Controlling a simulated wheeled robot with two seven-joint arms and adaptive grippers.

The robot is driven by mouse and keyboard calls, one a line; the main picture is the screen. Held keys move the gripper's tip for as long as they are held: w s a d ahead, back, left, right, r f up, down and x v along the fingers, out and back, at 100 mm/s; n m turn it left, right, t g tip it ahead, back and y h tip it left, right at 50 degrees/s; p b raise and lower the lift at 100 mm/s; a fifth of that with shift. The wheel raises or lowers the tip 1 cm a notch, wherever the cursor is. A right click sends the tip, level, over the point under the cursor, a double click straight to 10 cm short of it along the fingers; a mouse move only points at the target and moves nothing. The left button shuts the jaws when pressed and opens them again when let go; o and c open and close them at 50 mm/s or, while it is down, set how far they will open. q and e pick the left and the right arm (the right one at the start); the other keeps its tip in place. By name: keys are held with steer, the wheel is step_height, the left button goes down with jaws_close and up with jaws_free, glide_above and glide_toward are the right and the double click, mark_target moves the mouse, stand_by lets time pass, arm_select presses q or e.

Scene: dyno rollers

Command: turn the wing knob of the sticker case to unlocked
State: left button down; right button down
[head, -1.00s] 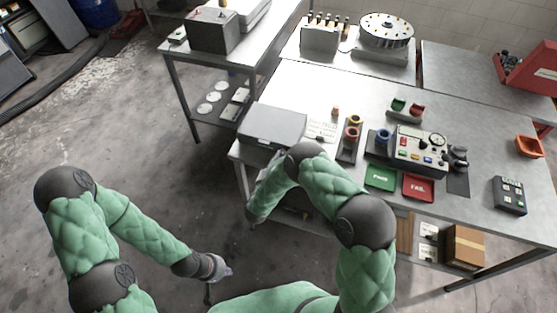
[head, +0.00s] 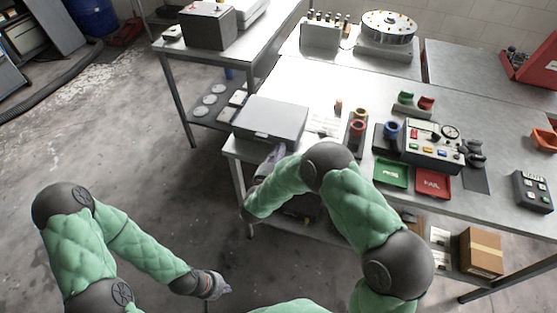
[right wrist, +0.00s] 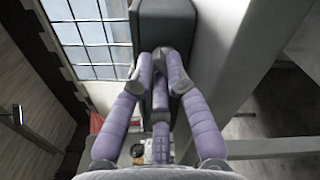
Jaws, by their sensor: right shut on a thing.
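The sticker case appears to be the grey flat box (head: 270,118) at the left end of the workbench, its lid down. My right gripper (head: 274,155) is just in front of the case's near side, partly hidden by my own right arm. In the right wrist view, the purple fingers of this gripper (right wrist: 160,75) are closed in on a small grey wing knob (right wrist: 160,55) at the case's dark face (right wrist: 180,20). Which way the wing points is hard to tell between the fingertips. My left gripper (head: 213,286) hangs low over the floor, away from the bench; its fingers are too small to read.
On the bench (head: 330,90), right of the case, stand coloured ring holders, a control box (head: 433,148), a green tray (head: 391,173) and a red tray (head: 433,184). A second table with a dark box (head: 208,27) stands behind left.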

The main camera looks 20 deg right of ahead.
steer(key=m+b, duration=0.1)
steer(key=b, duration=0.1)
steer(key=m+b, duration=0.2)
steer(key=shift+s+f+m, duration=0.1)
steer(key=shift+f+m, duration=0.2)
steer(key=shift+d+m+b, duration=0.1)
steer(key=shift+m+b, duration=0.3)
steer(key=shift+m, duration=0.3)
steer(key=shift+r+m+b, duration=0.1)
steer(key=shift+m+b, duration=0.2)
steer(key=shift+m, duration=0.5)
steer(key=c, duration=1.5)
jaws_free()
steer(key=shift+r, duration=0.1)
